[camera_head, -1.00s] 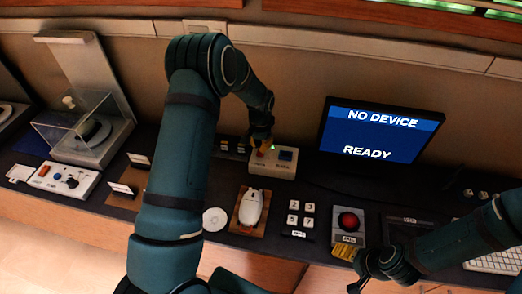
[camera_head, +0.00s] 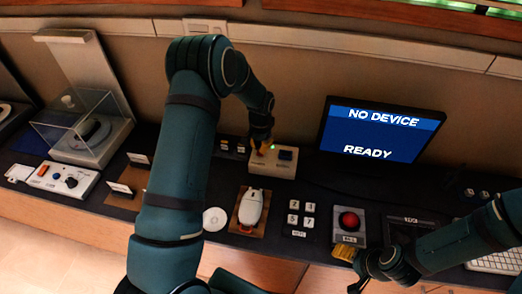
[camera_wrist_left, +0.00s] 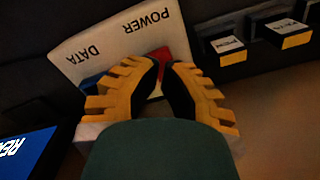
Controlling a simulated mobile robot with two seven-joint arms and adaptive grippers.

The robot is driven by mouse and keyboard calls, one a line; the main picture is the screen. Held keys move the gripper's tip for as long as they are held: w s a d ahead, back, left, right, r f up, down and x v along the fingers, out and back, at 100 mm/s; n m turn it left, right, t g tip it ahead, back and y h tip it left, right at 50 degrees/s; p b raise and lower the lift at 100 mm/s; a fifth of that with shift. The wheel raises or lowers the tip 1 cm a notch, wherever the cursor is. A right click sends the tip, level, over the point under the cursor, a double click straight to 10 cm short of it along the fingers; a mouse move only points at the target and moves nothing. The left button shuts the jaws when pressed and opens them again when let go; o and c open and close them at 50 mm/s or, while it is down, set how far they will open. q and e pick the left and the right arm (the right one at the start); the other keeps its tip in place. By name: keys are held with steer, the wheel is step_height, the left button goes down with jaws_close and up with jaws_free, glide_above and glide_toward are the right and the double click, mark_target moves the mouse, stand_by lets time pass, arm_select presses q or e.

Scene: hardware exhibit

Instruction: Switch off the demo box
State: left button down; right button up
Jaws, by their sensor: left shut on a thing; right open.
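The demo box is a small cream box (camera_head: 271,168) below the wall, left of the monitor. It carries a red part at left, a dark blue part (camera_head: 285,155) at right and a small green light between them. In the left wrist view the box (camera_wrist_left: 105,42) shows the labels POWER and DATA. My left gripper (camera_head: 260,147) is over the POWER side, shut on the red power switch (camera_wrist_left: 161,55), which its yellow fingers (camera_wrist_left: 158,92) mostly hide. My right gripper (camera_head: 344,254) is open and empty near the table's front edge, below the red button.
A monitor (camera_head: 379,130) reads NO DEVICE and READY. A white mouse (camera_head: 250,208), number keys (camera_head: 300,213) and a red button (camera_head: 349,221) stand in front of the box. A clear case (camera_head: 82,125) is at left, a keyboard (camera_head: 497,259) at right.

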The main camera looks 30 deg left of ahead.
arm_select(q)
steer(key=shift+f+b, duration=1)
steer(key=shift+f, duration=0.4)
arm_select(e)
steer(key=shift+f, duration=1)
arm_select(q)
steer(key=shift+r+p, duration=0.5)
steer(key=shift+r, duration=0.3)
arm_select(e)
steer(key=shift+r, duration=0.45)
arm_select(q)
steer(key=shift+r+p, duration=1.5)
steer(key=shift+r, duration=1.25)
arm_select(e)
steer(key=shift+r, duration=1.5)
